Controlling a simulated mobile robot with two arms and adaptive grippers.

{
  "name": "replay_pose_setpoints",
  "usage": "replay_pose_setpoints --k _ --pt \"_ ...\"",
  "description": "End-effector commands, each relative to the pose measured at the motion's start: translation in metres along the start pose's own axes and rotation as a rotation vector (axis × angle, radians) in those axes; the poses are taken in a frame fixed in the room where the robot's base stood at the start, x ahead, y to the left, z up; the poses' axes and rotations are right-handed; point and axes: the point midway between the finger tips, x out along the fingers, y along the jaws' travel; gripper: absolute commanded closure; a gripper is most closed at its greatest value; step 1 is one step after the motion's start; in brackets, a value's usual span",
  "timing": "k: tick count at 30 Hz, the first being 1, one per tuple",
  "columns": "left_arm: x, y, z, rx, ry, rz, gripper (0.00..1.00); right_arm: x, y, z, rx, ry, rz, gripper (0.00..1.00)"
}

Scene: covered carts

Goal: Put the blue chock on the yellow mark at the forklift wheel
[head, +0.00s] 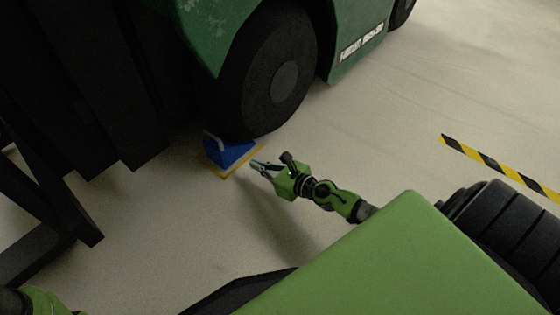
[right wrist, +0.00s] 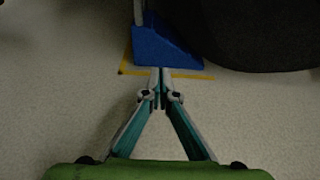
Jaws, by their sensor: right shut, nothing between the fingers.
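The blue chock (head: 231,153) sits on the floor on the yellow mark (head: 223,174), against or very near the front of the forklift wheel (head: 268,75). In the right wrist view the chock (right wrist: 165,45) stands upright, with a pale handle on its left side. The yellow mark (right wrist: 124,66) shows along its left and near edges. My right gripper (head: 256,166) is just right of the chock in the head view; its fingers (right wrist: 160,88) are shut and empty, pointing at the chock. Whether the fingertips touch it I cannot tell. My left gripper is not in view.
The green forklift (head: 350,30) stands over the wheel, with its dark mast and fork parts (head: 90,90) at the left. A black and yellow floor stripe (head: 500,167) lies at the right. The floor between is clear.

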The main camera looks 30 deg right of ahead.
Motion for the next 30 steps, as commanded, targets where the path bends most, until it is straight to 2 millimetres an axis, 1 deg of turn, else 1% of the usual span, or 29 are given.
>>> replay_pose_setpoints --k 3,19,24,30 --pt "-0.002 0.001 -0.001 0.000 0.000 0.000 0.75 -0.013 0.001 -0.004 0.000 0.002 0.003 1.00" --pt "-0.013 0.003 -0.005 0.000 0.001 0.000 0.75 -0.065 0.001 -0.013 0.002 0.002 0.000 1.00" --pt "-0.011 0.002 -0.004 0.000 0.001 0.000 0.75 -0.080 0.002 -0.014 0.008 0.000 0.001 1.00" --pt "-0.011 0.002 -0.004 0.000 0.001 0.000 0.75 -0.088 0.001 -0.016 0.001 0.000 0.001 1.00"
